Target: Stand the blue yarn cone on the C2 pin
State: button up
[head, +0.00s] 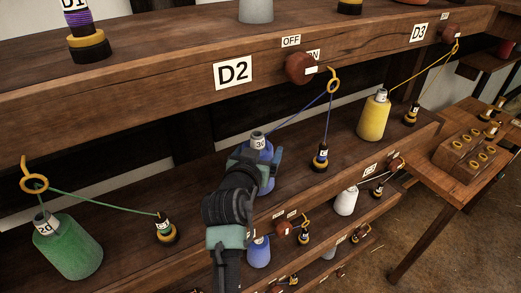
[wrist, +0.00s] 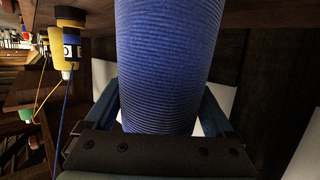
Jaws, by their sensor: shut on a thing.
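A blue yarn cone (head: 264,172) with a white tag at its tip stands upright on the shelf level below the D2 sign. My gripper (head: 258,166) is shut on it, with the fingers around its sides. In the wrist view the blue cone (wrist: 168,65) fills the middle, between the two fingers of my gripper (wrist: 160,108). I cannot tell whether its base touches the shelf or a pin. A second blue cone (head: 259,251) shows on a lower shelf, beside my arm.
A blue strand runs through a yellow loop (head: 333,86) to a small bobbin (head: 320,158) right of my gripper. A green cone (head: 66,246) stands left and a yellow cone (head: 373,117) right. The D2 beam (head: 180,85) overhangs the shelf. A wooden side table (head: 490,160) stands at right.

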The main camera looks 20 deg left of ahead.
jog(key=shift+f, duration=0.2)
jog(key=o, duration=1.3)
jog(key=shift+c, duration=0.2)
jog(key=shift+p+v, duration=0.8)
jog(key=shift+v, duration=0.7)
jog(key=a+p+v, duration=0.1)
jog(key=p+v, duration=0.2)
jog(key=v, duration=0.5)
jog(key=shift+d, duration=0.5)
